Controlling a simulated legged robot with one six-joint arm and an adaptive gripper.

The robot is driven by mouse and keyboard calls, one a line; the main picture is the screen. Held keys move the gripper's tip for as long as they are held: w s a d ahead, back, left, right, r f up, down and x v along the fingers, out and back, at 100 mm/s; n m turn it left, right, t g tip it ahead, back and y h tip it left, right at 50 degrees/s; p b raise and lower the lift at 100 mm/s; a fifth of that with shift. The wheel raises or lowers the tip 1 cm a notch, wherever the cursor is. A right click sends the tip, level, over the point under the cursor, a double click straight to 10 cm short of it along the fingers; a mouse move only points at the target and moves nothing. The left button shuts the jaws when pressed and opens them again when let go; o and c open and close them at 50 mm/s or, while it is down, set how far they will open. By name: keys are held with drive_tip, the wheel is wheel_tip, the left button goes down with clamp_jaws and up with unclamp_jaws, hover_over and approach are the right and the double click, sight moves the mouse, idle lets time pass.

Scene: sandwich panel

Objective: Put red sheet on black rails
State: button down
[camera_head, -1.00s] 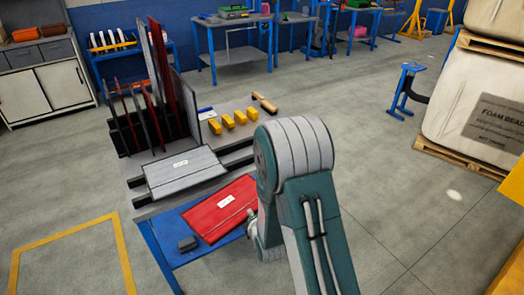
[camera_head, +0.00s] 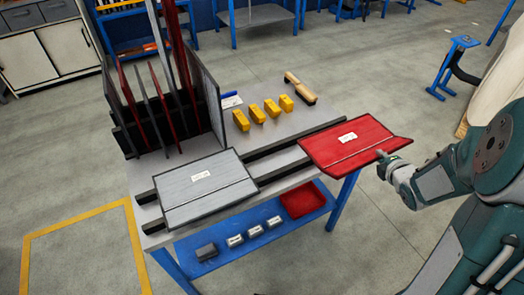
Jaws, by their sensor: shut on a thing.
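The red sheet (camera_head: 345,143) is a flat panel with a white label, held roughly level at the right end of the table. My gripper (camera_head: 384,157) is at its right edge and shut on it. The two black rails (camera_head: 268,150) run across the table from lower left to upper right. The red sheet is over or just beyond their right ends; whether it touches them I cannot tell. A grey sheet (camera_head: 205,187) with a label lies across the left part of the rails.
A rack (camera_head: 213,95) with upright red and grey panels stands at the back left of the table. Several yellow blocks (camera_head: 270,108) and a wooden-handled tool (camera_head: 299,88) lie behind the rails. The blue lower shelf (camera_head: 220,255) holds small blocks and a red tray (camera_head: 303,201).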

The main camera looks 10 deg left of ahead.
sight(354, 148)
drive_tip(key=shift+w+d+r, duration=0.3)
drive_tip(key=shift+d+r, duration=0.1)
drive_tip(key=w+a+f, duration=0.1)
drive_tip(key=w+a, duration=0.1)
drive_tip(key=w+a+f, duration=0.2)
drive_tip(key=a, duration=0.1)
drive_tip(key=w+a+f, duration=0.1)
drive_tip(key=w+a, duration=0.1)
drive_tip(key=shift+a+f, duration=0.2)
drive_tip(key=shift+a, duration=0.15)
drive_tip(key=w+a+f, duration=0.3)
drive_tip(key=f, duration=0.5)
drive_tip(key=shift+f, duration=0.4)
drive_tip(key=c, duration=0.7)
unclamp_jaws()
drive_tip(key=shift+w, duration=0.1)
